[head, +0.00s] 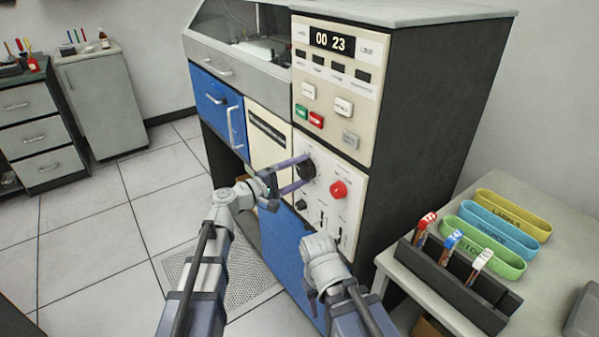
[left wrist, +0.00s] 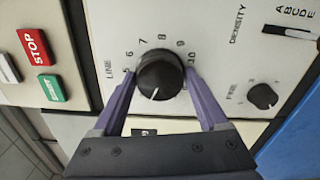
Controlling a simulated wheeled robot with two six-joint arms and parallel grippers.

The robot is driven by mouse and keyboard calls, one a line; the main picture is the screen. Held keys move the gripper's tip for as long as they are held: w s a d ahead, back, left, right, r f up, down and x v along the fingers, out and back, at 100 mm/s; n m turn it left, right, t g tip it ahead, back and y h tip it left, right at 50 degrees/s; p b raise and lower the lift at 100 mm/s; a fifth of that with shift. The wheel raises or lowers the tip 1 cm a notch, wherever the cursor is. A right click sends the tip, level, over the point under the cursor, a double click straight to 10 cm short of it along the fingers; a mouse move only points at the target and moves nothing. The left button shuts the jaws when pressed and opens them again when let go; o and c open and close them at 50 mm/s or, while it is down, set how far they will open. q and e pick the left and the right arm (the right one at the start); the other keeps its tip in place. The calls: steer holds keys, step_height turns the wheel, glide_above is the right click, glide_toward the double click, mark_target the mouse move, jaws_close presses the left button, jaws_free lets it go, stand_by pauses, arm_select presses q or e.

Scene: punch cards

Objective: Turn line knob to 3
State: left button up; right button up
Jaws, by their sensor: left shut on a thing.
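The black line knob (head: 306,169) is on the cream front panel of the machine; it also shows in the left wrist view (left wrist: 160,76). My left gripper (head: 298,172) is shut on the knob, with one purple finger on each side of it. In the left wrist view, the knob's white mark points down toward my gripper's palm, slightly left. The numbers 6 to 10 show around its upper side. The scale below it is largely hidden by my gripper. My right arm is in front of the lower cabinet; its fingers do not show.
A red knob (head: 338,190) sits right of the line knob. A smaller fine knob (left wrist: 262,96) and a density slider (left wrist: 290,31) are nearby. Green (head: 301,111) and red (head: 316,120) buttons are above. A side table (head: 545,262) with a card rack (head: 450,285) stands at right.

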arm_select(q)
steer(key=shift+m, duration=0.7)
steer(key=shift+s, duration=0.1)
steer(key=o, duration=1.3)
steer(key=shift+c, duration=0.2)
steer(key=v, duration=0.7)
steer(key=shift+s+a, duration=0.2)
steer(key=shift+a, duration=0.1)
